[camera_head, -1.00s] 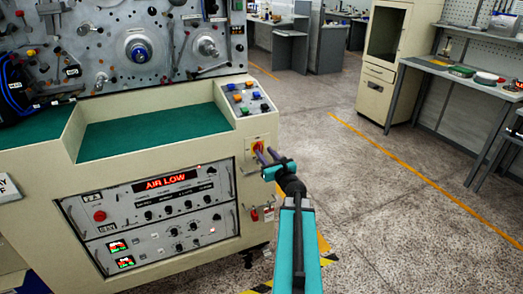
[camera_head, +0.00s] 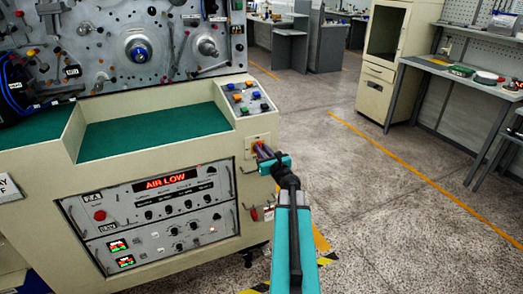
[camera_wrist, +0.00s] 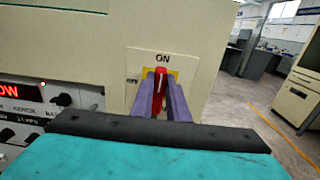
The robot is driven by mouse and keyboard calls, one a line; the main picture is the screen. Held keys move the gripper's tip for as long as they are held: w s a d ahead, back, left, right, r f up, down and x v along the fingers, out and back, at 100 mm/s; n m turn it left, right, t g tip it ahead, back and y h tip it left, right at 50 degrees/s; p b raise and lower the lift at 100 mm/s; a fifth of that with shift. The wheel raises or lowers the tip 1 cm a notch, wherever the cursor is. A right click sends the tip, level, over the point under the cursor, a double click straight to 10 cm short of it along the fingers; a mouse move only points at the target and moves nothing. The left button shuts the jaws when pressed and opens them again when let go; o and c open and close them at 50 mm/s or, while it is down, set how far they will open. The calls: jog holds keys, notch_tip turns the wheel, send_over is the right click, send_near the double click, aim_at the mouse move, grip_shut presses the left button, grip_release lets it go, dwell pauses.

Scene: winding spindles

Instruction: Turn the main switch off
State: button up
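The main switch shows in the wrist view as a red handle (camera_wrist: 159,92) on a yellow plate, with the word ON above it. The handle stands about upright, toward ON. My gripper (camera_wrist: 160,88) has its two purple fingers on either side of the handle, close against it. In the head view my gripper (camera_head: 262,152) reaches the switch plate (camera_head: 257,139) at the right end of the machine's cream front. The fingers hide most of the switch there.
A control panel (camera_head: 161,211) with a red AIR LOW display is left of the switch. A red padlock-like tag (camera_head: 254,213) hangs below it. Coloured buttons (camera_head: 248,98) sit above on the console. Open floor (camera_head: 370,210) lies to the right.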

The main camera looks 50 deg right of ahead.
grip_shut()
jog(key=shift+a+f+n+b, duration=0.1)
jog(key=shift+n+b, duration=0.4)
jog(key=shift+b, duration=0.45)
jog(key=n+b, duration=0.2)
jog(key=b, duration=0.1)
jog(key=shift+w+a+f, duration=0.1)
jog(key=shift+a+f, duration=0.1)
jog(key=n+b, duration=0.2)
jog(key=b, duration=0.1)
jog(key=n+b, duration=0.3)
jog(key=b, duration=0.2)
jog(key=shift+w+a+f+n+b, duration=0.2)
jog(key=shift+a+n+b, duration=0.1)
jog(key=shift+a+n, duration=0.1)
jog(key=n+b, duration=0.2)
jog(key=b, duration=0.1)
jog(key=n+b, duration=0.3)
jog(key=b, duration=0.1)
jog(key=shift+a+f, duration=0.2)
jog(key=shift+f, duration=0.2)
jog(key=n+b, duration=0.4)
jog(key=shift+w+f+b, duration=0.1)
jog(key=shift+f+b, duration=0.05)
jog(key=shift+b, duration=0.2)
jog(key=o, duration=0.6)
grip_release()
